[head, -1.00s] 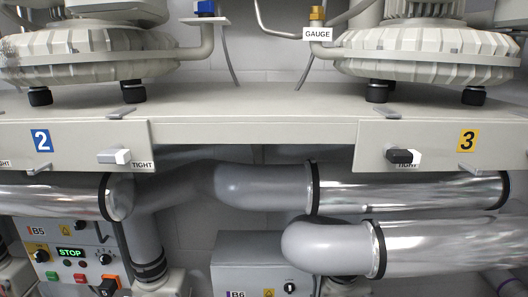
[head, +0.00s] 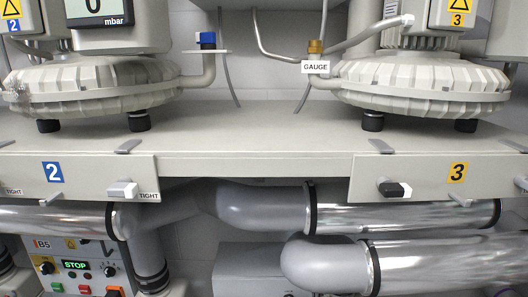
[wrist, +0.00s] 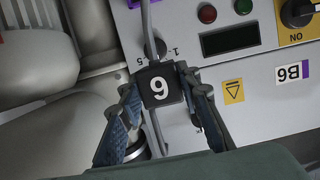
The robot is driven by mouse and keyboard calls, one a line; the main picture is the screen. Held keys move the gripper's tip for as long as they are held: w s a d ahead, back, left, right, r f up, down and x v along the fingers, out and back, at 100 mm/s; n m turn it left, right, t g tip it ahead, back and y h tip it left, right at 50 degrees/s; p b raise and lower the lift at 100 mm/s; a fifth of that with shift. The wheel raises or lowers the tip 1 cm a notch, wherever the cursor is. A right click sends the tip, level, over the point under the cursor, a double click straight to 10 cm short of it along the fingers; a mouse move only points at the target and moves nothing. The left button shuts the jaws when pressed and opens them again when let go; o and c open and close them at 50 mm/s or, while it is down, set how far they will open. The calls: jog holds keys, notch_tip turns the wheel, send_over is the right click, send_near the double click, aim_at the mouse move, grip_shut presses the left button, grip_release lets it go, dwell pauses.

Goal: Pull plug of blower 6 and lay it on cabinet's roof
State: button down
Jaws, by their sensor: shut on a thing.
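A black square plug (wrist: 160,86) sits at the middle of the wrist view, its white numeral looking like a 9 because this view is upside down. My gripper (wrist: 161,92) has a blue-padded finger on each side of it and is shut on it. A grey cable runs above and below the plug. The cabinet face with the B6 label (wrist: 291,72) lies behind it. I cannot tell whether the plug is out of its socket. In the head view, the B6 cabinet's grey roof (head: 247,258) shows low in the middle, under the pipes; my gripper is out of that view.
The B6 face carries a black rotary switch (wrist: 298,12), a dark display (wrist: 230,40) and red and green buttons. In the head view, grey pipes (head: 330,262) hang close above the cabinet's right side. A shelf (head: 255,135) carrying blowers 2 and 3 spans above.

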jog(key=shift+w+r+p, duration=0.2)
jog(key=shift+r+p, duration=1.2)
jog(key=shift+r, duration=0.95)
notch_tip(320, 180, up, 4)
jog(key=shift+f+p, duration=0.2)
jog(key=shift+p, duration=1.05)
jog(key=shift+w+r+p, duration=0.15)
jog(key=shift+r+p, duration=1.35)
jog(key=shift+r, duration=0.25)
jog(key=shift+s+a+r+p, duration=0.75)
jog(key=shift+r+p, duration=4.65)
jog(key=shift+r, duration=2.65)
jog(key=w+a+f+b, duration=0.1)
jog(key=a+b, duration=0.4)
jog(key=a, duration=1.5)
jog(key=shift+a+f, duration=0.25)
jog(key=shift+f, duration=0.45)
